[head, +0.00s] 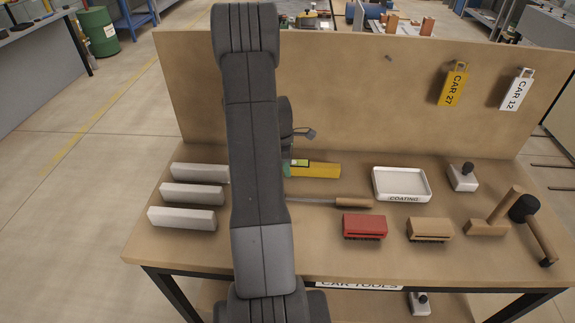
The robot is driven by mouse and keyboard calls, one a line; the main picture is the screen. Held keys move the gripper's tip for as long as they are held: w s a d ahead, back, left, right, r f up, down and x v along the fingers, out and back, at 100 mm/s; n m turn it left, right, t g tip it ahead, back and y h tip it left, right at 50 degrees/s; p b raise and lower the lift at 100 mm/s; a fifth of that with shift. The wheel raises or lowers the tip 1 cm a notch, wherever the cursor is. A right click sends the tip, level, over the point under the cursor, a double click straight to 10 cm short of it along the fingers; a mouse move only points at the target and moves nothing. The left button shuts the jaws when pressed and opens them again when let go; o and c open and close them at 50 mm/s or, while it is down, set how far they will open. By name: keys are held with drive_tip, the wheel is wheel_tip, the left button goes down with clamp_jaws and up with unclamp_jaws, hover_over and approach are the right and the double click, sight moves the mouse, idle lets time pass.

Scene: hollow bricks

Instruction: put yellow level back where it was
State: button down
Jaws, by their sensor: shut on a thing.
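The yellow level (322,171) is at the middle of the bench, toward the back board, lying roughly level left to right. Its right part shows; its left part is hidden behind my arm. My gripper (287,169) is mostly hidden behind my arm, with a small teal part showing at the level. It is shut on the level. I cannot tell whether the level touches the bench top.
Several grey bars (192,194) lie at the left. A file (350,202), a red brush (364,226), a tan brush (430,229), a white coating tray (401,185) and a mallet (532,228) are to the right. The back board (375,110) rises behind the bench (300,255).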

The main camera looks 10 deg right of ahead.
drive_tip(key=c, duration=1)
unclamp_jaws()
drive_tip(key=shift+o, duration=0.2)
wheel_tip(320, 180, up, 14)
drive_tip(key=a, duration=0.1)
drive_tip(key=shift+w+a+b, duration=0.15)
drive_tip(key=shift+a+b, duration=0.2)
drive_tip(key=shift+b, duration=0.05)
drive_tip(key=shift+f, duration=0.25)
drive_tip(key=f, duration=0.4)
drive_tip(key=d+f, duration=0.1)
drive_tip(key=f, duration=0.4)
drive_tip(key=f+p, duration=0.1)
drive_tip(key=f, duration=0.3)
drive_tip(key=shift+d+f, duration=0.25)
drive_tip(key=shift+d, duration=0.1)
drive_tip(key=shift+r, duration=0.1)
drive_tip(key=shift+r, duration=0.2)
